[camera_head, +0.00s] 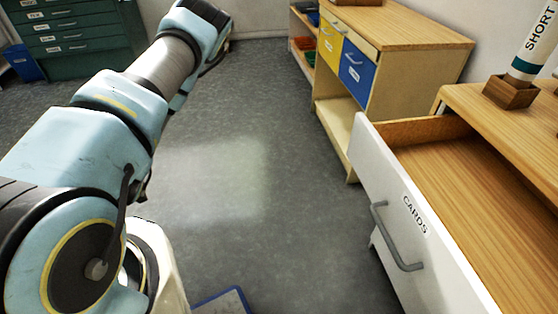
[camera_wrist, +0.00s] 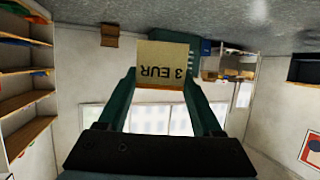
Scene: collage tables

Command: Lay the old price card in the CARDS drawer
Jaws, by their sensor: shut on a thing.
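The price card (camera_wrist: 163,55) is a cream card reading "3 EUR", upside down in the wrist view. My gripper (camera_wrist: 162,80) is shut on it, with one dark green finger at each side of the card. In the head view my arm reaches away to the upper left, and the gripper and card do not show. The CARDS drawer (camera_head: 410,215) is at the right of the head view, pulled open, with a white front, grey handle and black label. The visible part of its wooden inside is bare. The gripper is well away from the drawer.
A wooden cabinet (camera_head: 400,38) with yellow and blue drawers stands behind the open drawer. A tube marked SHORT (camera_head: 535,45) stands in a wooden holder on the right-hand top. A green drawer cabinet (camera_head: 75,30) is at upper left. The grey floor (camera_head: 250,150) between is clear.

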